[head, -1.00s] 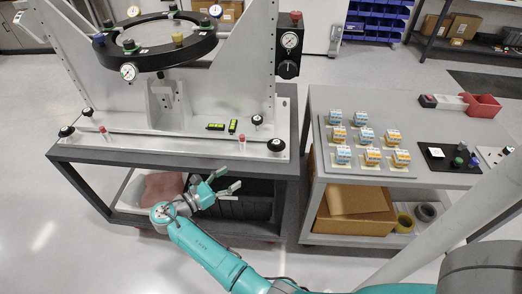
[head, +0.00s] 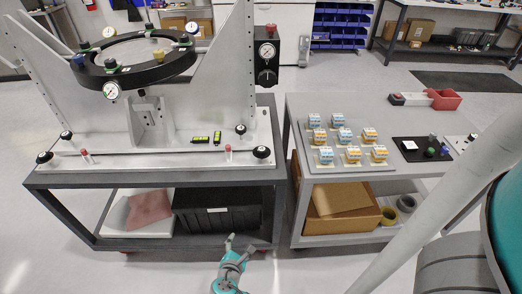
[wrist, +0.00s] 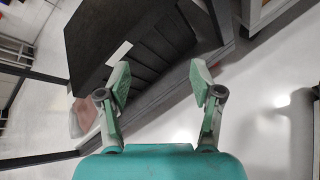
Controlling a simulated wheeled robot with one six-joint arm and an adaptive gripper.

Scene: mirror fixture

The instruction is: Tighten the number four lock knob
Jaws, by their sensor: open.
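The mirror fixture's black ring (head: 150,70) stands above a grey base plate (head: 185,153). The ring carries coloured knobs, among them a yellow one (head: 158,54), a blue one (head: 78,60) and a green one (head: 113,66). Black round knobs sit near the plate's corners, at front left (head: 44,157), front right (head: 262,152), back left (head: 66,135) and back right (head: 240,129). No number is readable, so I cannot tell which knob is number four. My gripper (head: 240,244) is open and empty, low in front of the cart, apart from every knob. Its spread fingers show in the wrist view (wrist: 160,76).
A black bin (head: 215,222) and a pink cloth (head: 149,207) are on the cart's lower shelf. A second cart (head: 285,118) with blue and orange blocks stands right, across a narrow gap. The floor in front is clear.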

